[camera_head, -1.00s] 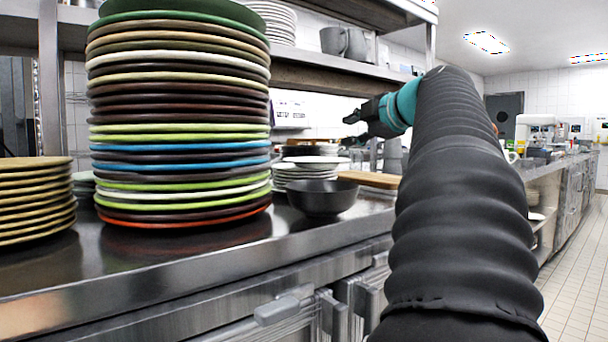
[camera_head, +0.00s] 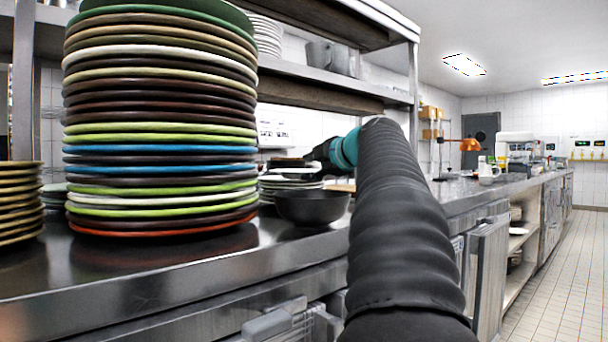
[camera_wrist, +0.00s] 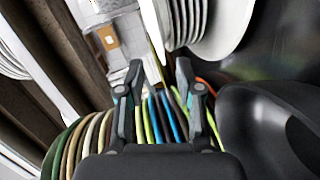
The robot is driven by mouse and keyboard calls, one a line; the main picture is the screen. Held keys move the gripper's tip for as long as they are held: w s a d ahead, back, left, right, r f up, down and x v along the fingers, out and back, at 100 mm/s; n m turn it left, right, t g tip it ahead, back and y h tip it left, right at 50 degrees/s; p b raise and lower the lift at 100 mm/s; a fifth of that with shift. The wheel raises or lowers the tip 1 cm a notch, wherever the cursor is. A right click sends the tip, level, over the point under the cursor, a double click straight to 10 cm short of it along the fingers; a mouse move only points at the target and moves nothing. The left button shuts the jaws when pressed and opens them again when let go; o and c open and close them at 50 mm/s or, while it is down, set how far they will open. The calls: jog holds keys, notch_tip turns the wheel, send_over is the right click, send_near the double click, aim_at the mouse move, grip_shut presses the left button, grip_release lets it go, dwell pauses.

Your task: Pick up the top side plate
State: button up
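A stack of white plates (camera_head: 288,182) stands on the steel counter behind the black bowl; its top is partly hidden by my gripper. In the wrist view, white plates (camera_wrist: 205,28) show tilted at the top. A tall stack of coloured plates (camera_head: 160,120) stands in front at left, and a stack of tan plates (camera_head: 18,200) is cut off at the left edge. I cannot tell by name which stack holds the side plates. My gripper (camera_head: 314,158) is beside the white stack's top in the head view. In the wrist view its fingers (camera_wrist: 158,78) are apart, with nothing held between them.
A black bowl (camera_head: 312,206) stands close in front of the white stack; it also shows in the wrist view (camera_wrist: 268,125). A steel shelf (camera_head: 335,82) with white plates and grey mugs overhangs the counter. The tiled aisle (camera_head: 545,270) at right is clear.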

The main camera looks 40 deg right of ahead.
aim_at(297, 172)
jog(key=shift+a+p+x, duration=0.15)
jog(key=shift+p+x, duration=0.05)
jog(key=shift+x, duration=1.2)
jog(key=shift+a+p+x, duration=0.2)
jog(key=shift+x, duration=1.2)
jog(key=shift+f, duration=0.15)
grip_shut()
